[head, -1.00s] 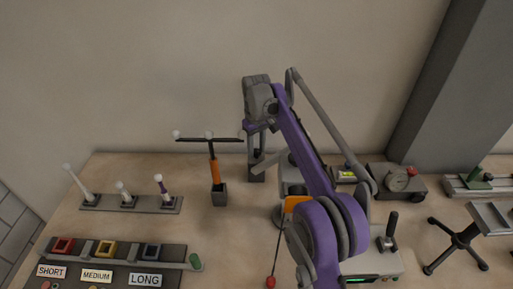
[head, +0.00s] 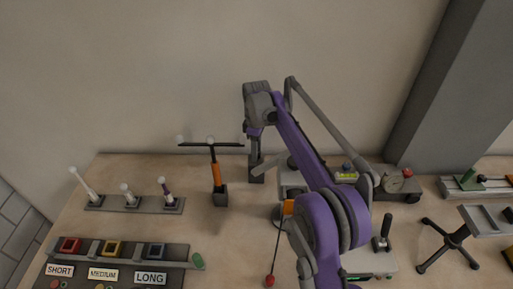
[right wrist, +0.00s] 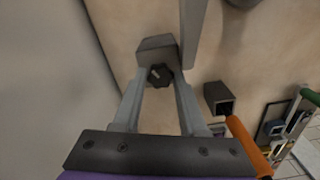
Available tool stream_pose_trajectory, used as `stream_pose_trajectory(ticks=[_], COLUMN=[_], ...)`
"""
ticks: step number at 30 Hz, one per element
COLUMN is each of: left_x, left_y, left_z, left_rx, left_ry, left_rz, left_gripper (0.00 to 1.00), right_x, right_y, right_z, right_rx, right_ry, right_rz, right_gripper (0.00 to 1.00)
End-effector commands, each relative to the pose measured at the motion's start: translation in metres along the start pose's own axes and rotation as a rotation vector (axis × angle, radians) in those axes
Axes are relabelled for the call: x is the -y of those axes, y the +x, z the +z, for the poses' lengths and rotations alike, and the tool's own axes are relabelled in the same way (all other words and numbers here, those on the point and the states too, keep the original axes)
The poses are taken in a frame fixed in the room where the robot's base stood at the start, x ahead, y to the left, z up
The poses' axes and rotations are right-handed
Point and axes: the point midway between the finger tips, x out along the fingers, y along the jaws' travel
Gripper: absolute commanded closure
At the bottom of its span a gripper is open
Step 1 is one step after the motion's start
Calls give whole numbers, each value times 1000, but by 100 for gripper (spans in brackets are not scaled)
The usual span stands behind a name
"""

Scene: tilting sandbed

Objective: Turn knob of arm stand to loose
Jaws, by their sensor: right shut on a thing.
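The arm stand is a grey block with a dark lobed knob on its face. In the right wrist view the block (right wrist: 157,46) is at the top centre and the knob (right wrist: 160,76) faces the camera. My right gripper (right wrist: 161,80) has its two grey fingers on either side of the knob, shut on it. In the head view the dark base of the stand (head: 257,174) is at the back of the table, below my right gripper (head: 255,152). The knob itself is hidden there. My left gripper is in neither current view.
An orange post with a black crossbar (head: 216,172) stands close to the left. A rack with several pegs (head: 135,205) and a labelled SHORT, MEDIUM, LONG tray (head: 120,260) lie further left. A gauge box (head: 398,184) is at right. The wall is close behind.

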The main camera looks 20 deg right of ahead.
Motion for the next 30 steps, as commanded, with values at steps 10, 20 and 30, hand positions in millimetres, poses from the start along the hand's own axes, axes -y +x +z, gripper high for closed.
stream_pose_trajectory(ticks=[10,20,30], left_x=[0,0,0], left_y=[-11,-18,-22], left_z=[-10,-16,-20], left_rx=[-7,-12,-15], left_ry=[0,0,0], left_rz=[0,0,0], left_gripper=[50,50,50], right_x=[0,0,0], right_y=[-2,-2,-1], right_z=[0,0,0], right_rx=[-1,0,0], right_ry=[-329,-641,-913], right_rz=[2,1,1], right_gripper=[100,100,100])
